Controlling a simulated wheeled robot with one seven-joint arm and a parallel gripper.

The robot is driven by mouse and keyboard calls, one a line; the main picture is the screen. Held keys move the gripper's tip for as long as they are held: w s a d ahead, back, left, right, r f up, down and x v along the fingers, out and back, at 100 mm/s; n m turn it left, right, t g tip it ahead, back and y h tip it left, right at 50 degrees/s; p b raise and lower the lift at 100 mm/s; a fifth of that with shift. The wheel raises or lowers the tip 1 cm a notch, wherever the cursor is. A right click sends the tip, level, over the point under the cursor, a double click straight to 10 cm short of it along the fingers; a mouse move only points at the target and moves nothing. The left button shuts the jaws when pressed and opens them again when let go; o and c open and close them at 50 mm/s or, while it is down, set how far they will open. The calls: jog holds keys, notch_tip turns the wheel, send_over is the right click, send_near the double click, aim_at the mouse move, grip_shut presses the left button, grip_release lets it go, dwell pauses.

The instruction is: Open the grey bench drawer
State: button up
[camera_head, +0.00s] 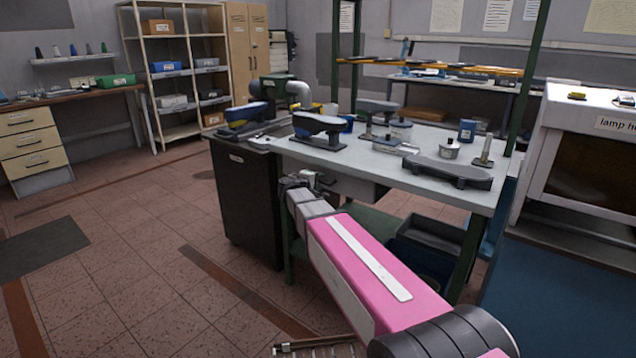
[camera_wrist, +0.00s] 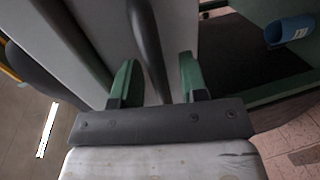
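The grey bench drawer (camera_head: 362,190) sits under the front edge of the pale bench top, partly hidden by my arm. My gripper (camera_head: 303,181) is at the drawer's left part, small and partly hidden in the head view. In the wrist view, the green fingers of my gripper (camera_wrist: 158,80) are apart. A dark bar handle (camera_wrist: 148,40) runs between them, with a gap visible towards the right finger. A grey panel (camera_wrist: 105,30), seemingly the drawer front, lies behind the handle. I cannot tell whether either finger touches the handle.
The bench top (camera_head: 385,160) carries shoe lasts, tins and a long dark holder. A dark cabinet (camera_head: 245,205) stands left of the drawer. A dark bin (camera_head: 425,245) sits on the lower shelf. The floor (camera_head: 130,270) at left is mostly clear.

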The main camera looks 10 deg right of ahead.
grip_shut()
jog(key=f+v, duration=0.3)
jog(key=v, duration=1.3)
jog(key=s+a+f+v, duration=0.1)
jog(key=f+v, duration=0.2)
jog(key=v, duration=1.3)
jog(key=shift+f, duration=0.45)
jog(key=shift+s, duration=0.1)
grip_release()
jog(key=shift+a, duration=0.1)
jog(key=v, duration=1)
jog(key=shift+s+a, duration=0.25)
jog(key=shift+s, duration=0.05)
jog(key=shift+r, duration=0.1)
